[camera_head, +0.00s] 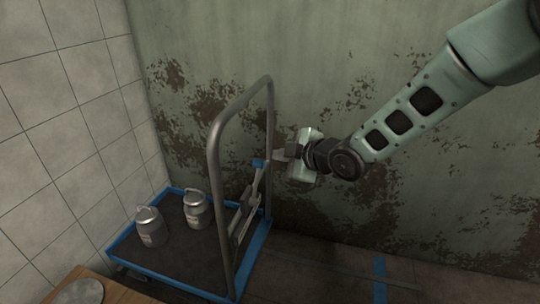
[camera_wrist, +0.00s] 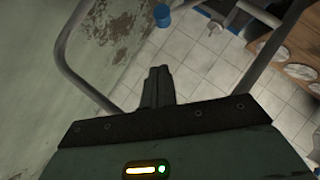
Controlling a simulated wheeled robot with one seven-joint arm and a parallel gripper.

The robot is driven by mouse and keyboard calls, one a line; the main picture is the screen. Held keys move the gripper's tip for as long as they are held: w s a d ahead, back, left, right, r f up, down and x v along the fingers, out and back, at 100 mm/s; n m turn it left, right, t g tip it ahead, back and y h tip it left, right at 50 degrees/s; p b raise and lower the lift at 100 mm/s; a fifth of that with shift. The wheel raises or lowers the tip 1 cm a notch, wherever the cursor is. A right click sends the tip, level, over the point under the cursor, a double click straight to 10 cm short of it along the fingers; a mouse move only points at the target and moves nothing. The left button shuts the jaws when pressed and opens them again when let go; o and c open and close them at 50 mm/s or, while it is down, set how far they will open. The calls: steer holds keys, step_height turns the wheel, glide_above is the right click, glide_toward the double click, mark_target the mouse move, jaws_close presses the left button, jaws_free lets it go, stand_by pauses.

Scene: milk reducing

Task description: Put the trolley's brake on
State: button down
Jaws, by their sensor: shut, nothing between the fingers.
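The trolley has a blue-edged deck (camera_head: 180,280) and a tall grey tube handle (camera_head: 216,160) at its right end. A grey brake lever (camera_head: 243,210) stands tilted by the handle, with a blue grip (camera_head: 259,163) at its top. My gripper (camera_head: 280,154) is shut and empty, just right of the blue grip and slightly above it. In the wrist view the closed fingers (camera_wrist: 159,72) point towards a blue piece (camera_wrist: 162,15), apparently the grip, with a visible gap. The lever's lower end is hard to make out.
Two metal milk cans (camera_head: 152,228) (camera_head: 196,210) stand on the deck. A wooden table (camera_head: 110,292) with round lids is at the front left. A tiled wall (camera_head: 60,130) is at left, a peeling green wall (camera_head: 330,60) behind. Floor right of the trolley is clear.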

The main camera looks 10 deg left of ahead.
steer(key=shift+v, duration=1)
steer(key=s+d+r+m+g+h, duration=0.1)
steer(key=s+d+m+g+h, duration=0.15)
steer(key=s+d+m, duration=0.5)
steer(key=s+d+r+m+g+h+p, duration=0.15)
steer(key=s+d+h, duration=0.25)
steer(key=s+d, duration=0.7)
steer(key=s+d+r+m+g+h, duration=0.25)
steer(key=s+d+m, duration=0.25)
steer(key=s, duration=0.9)
step_height(320, 180, up, 18)
steer(key=p, duration=1.8)
steer(key=shift+w+a+f+g+h, duration=0.15)
steer(key=shift+a+f+g+h, duration=0.05)
steer(key=shift+g+h, duration=0.25)
